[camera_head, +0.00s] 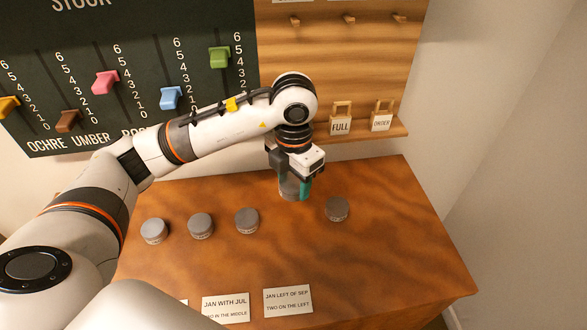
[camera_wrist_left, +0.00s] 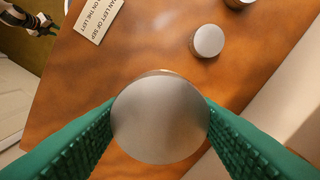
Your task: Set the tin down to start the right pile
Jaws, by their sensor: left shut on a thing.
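My left gripper (camera_head: 293,186) is over the back middle of the table and shut on a grey round tin (camera_head: 290,190). In the left wrist view the tin's plain lid (camera_wrist_left: 160,118) fills the space between the green fingers. I cannot tell whether its base touches the table.
Three grey tins stand in a spaced row at the left: one (camera_head: 153,231), one (camera_head: 201,226) and one (camera_head: 247,221). Cards reading "JAN WITH JUL" (camera_head: 226,308) and "JAN LEFT OF SEP" (camera_head: 288,301) lie near the front edge. The table's (camera_head: 400,250) right side is clear.

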